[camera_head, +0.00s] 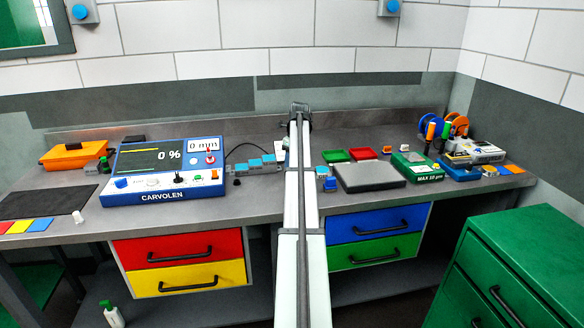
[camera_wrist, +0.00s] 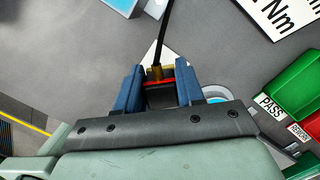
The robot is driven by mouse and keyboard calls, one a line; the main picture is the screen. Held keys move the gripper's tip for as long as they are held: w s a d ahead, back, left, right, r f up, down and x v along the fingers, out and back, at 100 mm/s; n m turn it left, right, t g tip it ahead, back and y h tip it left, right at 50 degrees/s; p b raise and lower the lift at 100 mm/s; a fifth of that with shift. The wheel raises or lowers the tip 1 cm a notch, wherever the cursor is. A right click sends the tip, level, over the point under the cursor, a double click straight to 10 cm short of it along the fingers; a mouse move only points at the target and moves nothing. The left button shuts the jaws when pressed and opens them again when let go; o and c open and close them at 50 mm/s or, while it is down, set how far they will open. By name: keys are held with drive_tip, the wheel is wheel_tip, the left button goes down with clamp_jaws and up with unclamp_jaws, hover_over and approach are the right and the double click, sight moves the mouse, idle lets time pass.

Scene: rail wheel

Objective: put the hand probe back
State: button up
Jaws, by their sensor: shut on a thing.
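The hand probe (camera_wrist: 160,98) is a dark body with a red band and a brass-coloured end, seen in the wrist view. A black cable (camera_wrist: 162,38) runs up from it. My gripper (camera_wrist: 159,80) has blue fingers shut on the probe from both sides. The probe's lower part is hidden by the gripper. In the head view my arm's pale links cover the middle, and I cannot make out the gripper or probe. The blue CARVOLEN instrument (camera_head: 165,188) stands left of centre, its screen reading 0 %. A black cable (camera_head: 243,146) arcs from behind it towards the arm.
A row of grey blocks with light-blue tops (camera_head: 252,166) lies right of the instrument. A grey plate (camera_head: 368,177), a green box (camera_head: 416,168) and spools (camera_head: 458,122) stand right. In the wrist view, a green PASS tray (camera_wrist: 292,84) and a round pale-blue-rimmed thing (camera_wrist: 216,92) lie right.

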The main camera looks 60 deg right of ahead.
drive_tip(key=shift+f, duration=1.4)
drive_tip(key=shift+f, duration=0.1)
drive_tip(key=o, duration=1.2)
drive_tip(key=shift+c, duration=0.2)
drive_tip(key=r, duration=0.4)
drive_tip(key=s+r, duration=0.1)
drive_tip(key=r, duration=0.7)
drive_tip(key=shift+s, duration=0.4)
